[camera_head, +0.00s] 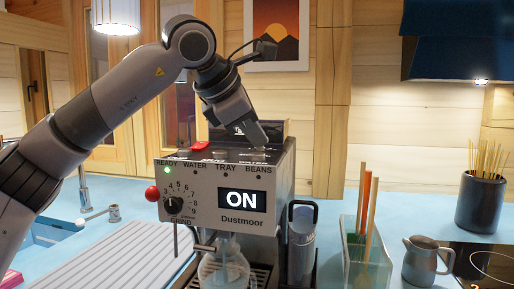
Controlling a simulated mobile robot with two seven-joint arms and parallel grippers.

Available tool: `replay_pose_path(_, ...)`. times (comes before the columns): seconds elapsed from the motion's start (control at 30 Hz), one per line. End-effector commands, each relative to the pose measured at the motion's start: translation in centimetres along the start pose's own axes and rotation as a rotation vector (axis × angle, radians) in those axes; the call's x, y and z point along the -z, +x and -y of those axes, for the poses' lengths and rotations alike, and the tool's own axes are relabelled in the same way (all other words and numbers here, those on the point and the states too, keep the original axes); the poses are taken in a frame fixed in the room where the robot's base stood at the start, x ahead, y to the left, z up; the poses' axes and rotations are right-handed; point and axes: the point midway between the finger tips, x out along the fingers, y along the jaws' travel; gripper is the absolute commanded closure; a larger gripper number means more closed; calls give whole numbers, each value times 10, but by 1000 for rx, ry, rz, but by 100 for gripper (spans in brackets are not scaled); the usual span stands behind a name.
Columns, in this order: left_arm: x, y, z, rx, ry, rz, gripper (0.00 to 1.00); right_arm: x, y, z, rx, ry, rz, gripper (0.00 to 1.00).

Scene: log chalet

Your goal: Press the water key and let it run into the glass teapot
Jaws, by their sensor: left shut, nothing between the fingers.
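The grey coffee machine (203,205) stands on the blue counter, its display (242,199) reading ON and its READY light (168,170) green. Flat keys with labels lie on its top; the lettering near the right end (253,162) seems to read WATER, partly hidden by my gripper. My left gripper (262,146) is shut and empty, pointing down at the right part of the top panel; I cannot tell whether it touches a key. The glass teapot (224,268) stands below the machine's front on the drip tray. I cannot make out any water stream. My right gripper is out of view.
A metal cylinder (301,250) stands right of the machine, then a glass holder with sticks (366,265) and a grey jug (420,262). A red ball knob (152,194) juts out left. A ribbed white drainer (125,262) lies at the left front.

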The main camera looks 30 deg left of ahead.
Motion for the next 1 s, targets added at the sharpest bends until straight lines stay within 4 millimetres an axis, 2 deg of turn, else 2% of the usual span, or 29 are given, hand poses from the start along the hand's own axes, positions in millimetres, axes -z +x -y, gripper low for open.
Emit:
replay_pose_path(0.47,-4,-5,-4,0,0,1,100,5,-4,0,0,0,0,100)
replay_pose_path(1.0,-28,-39,-28,0,0,0,100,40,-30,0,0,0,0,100)
